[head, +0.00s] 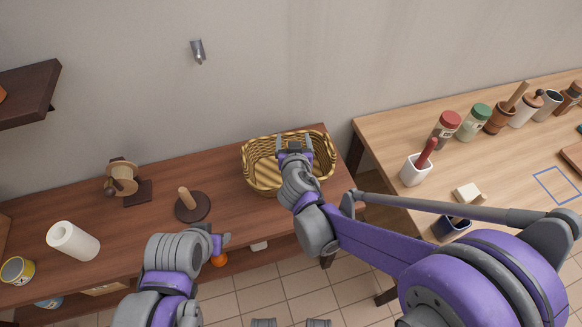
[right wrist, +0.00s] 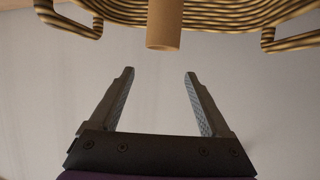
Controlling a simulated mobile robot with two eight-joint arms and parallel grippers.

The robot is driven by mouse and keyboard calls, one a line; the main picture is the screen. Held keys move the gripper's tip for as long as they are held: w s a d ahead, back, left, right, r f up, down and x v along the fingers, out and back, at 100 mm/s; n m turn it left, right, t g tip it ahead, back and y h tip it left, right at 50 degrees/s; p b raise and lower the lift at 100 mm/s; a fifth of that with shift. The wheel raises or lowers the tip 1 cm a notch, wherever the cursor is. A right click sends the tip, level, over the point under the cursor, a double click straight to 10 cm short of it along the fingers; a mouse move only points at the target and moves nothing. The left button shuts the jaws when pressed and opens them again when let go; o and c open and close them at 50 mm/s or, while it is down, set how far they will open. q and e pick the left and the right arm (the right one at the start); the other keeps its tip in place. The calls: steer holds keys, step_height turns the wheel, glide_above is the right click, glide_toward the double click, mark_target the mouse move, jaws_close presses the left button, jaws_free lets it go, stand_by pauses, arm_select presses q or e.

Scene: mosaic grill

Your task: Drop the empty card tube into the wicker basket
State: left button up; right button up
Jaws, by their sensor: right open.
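The wicker basket (head: 252,178) stands on the dark wooden counter against the wall. My right gripper (head: 294,143) is over it, with the hand hiding part of its inside. In the right wrist view the gripper (right wrist: 160,75) is open, with nothing between its fingers. The brown card tube (right wrist: 163,24) shows there beyond the fingertips, in front of the basket's woven side (right wrist: 225,14). I cannot tell whether the tube rests in the basket or is in the air. The tube is not made out in the head view. My left gripper (head: 224,239) is low at the counter's front edge; its fingers are unclear.
On the dark counter are a round stand with a wooden peg (head: 191,204), a wooden spool (head: 122,178), a white roll (head: 74,241) and a yellow can (head: 17,270). The lighter table (head: 385,135) at right holds several jars and a white pot (head: 415,170).

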steer(key=v, duration=0.8)
steer(key=shift+s, duration=0.15)
steer(key=s+d+f+m+g+h, duration=0.1)
steer(key=s+d+g, duration=0.1)
steer(key=s+d, duration=0.35)
steer(key=s+d+f+g+h, duration=0.1)
steer(key=s+d+g+h, duration=0.1)
steer(key=d, duration=0.7)
steer(key=s+d+f+g+y, duration=0.1)
steer(key=s+g, duration=0.1)
steer(key=s, duration=0.3)
steer(key=s+d+f+g+y, duration=0.1)
steer(key=s+g, duration=0.1)
steer(key=s, duration=0.4)
steer(key=shift+s+d+f, duration=0.25)
steer(key=shift+d+f, duration=0.05)
steer(key=shift+d, duration=0.05)
